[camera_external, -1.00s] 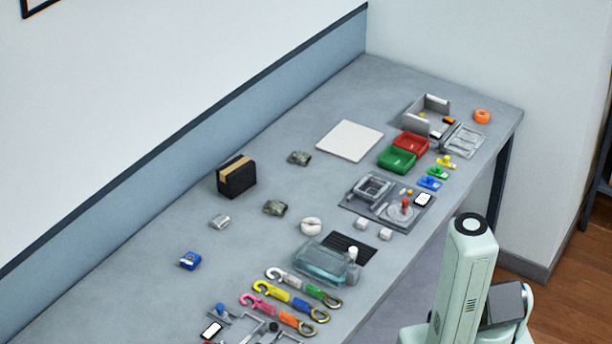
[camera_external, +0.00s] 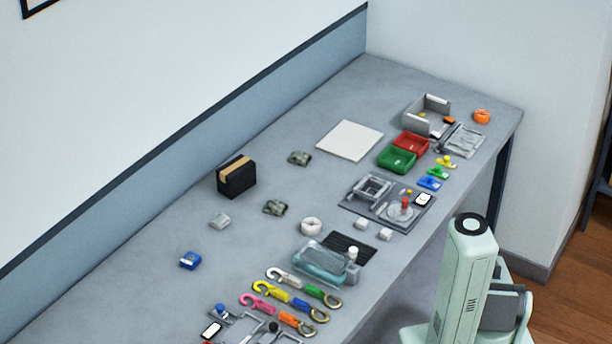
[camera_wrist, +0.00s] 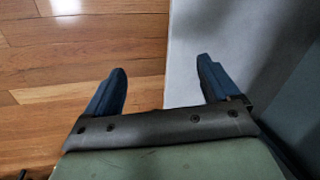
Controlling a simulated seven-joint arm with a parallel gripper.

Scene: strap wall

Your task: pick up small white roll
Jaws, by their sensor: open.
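A small white roll (camera_external: 311,226) lies on the grey table near its middle, behind the clear bluish tray. Its ring shape with a centre hole shows in the external view. My gripper (camera_wrist: 162,90) shows only in the wrist view, with its two dark blue fingers spread apart and nothing between them. It is over the wooden floor and a pale grey surface, with no roll in sight there. In the external view my gripper is out of frame; only part of my arm shows at the lower right.
A clear bluish tray (camera_external: 322,262) and a black slatted mat (camera_external: 352,246) lie just in front of the roll. Two small white blocks stand to its right. Colourful straps with hooks (camera_external: 290,300) lie nearer. A black box (camera_external: 237,178) stands at the back left. The table's left part is mostly clear.

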